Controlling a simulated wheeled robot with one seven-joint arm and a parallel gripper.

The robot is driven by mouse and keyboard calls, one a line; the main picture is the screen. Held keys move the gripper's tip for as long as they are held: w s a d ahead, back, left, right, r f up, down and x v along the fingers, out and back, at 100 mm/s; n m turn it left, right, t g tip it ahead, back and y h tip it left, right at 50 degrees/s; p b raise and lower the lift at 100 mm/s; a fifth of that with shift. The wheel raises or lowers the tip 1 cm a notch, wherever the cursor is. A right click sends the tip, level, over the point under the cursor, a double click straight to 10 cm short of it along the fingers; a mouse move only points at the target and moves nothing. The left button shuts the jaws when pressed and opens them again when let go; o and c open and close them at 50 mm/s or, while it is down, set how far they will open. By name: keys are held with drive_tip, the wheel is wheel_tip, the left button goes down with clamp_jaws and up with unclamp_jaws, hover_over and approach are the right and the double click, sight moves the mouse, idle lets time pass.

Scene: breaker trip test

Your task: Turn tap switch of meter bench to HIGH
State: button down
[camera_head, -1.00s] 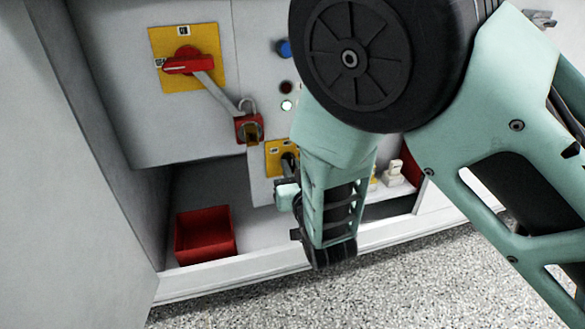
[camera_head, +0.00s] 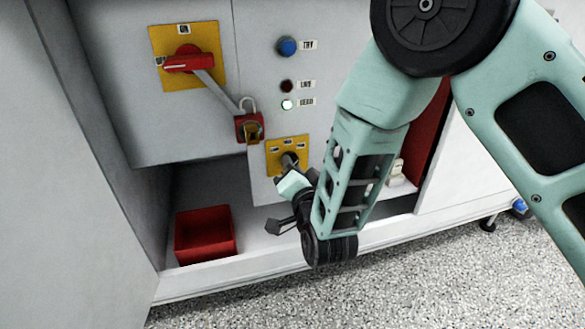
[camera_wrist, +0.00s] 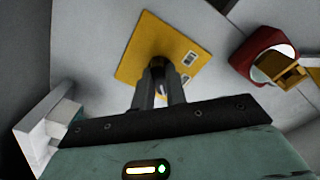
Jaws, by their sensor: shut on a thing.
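The tap switch has a yellow plate (camera_head: 300,143) with small labels along its top, on the lower middle of the grey panel. In the wrist view the plate (camera_wrist: 140,62) fills the upper middle. The switch's dark knob (camera_head: 289,160) is at the plate's middle, mostly covered by my gripper. My gripper (camera_head: 288,168) is shut on the knob. In the wrist view my gripper (camera_wrist: 161,75) has both fingers reaching to the knob. The knob's pointing direction cannot be read clearly.
A red-handled switch (camera_head: 189,64) is at upper left, with a red padlock (camera_head: 249,127) hanging below its lever. A blue button (camera_head: 287,46) and two lamps sit above the tap switch. A red open box (camera_head: 205,235) stands on the shelf at lower left.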

drive_tip(key=shift+m, duration=0.5)
drive_tip(key=c, duration=1.4)
unclamp_jaws()
drive_tip(key=shift+c, duration=0.2)
drive_tip(key=shift+s, duration=0.1)
drive_tip(key=p+v, duration=0.4)
drive_tip(key=v, duration=1.3)
drive_tip(key=shift+p, duration=0.4)
drive_tip(key=shift+r, duration=0.1)
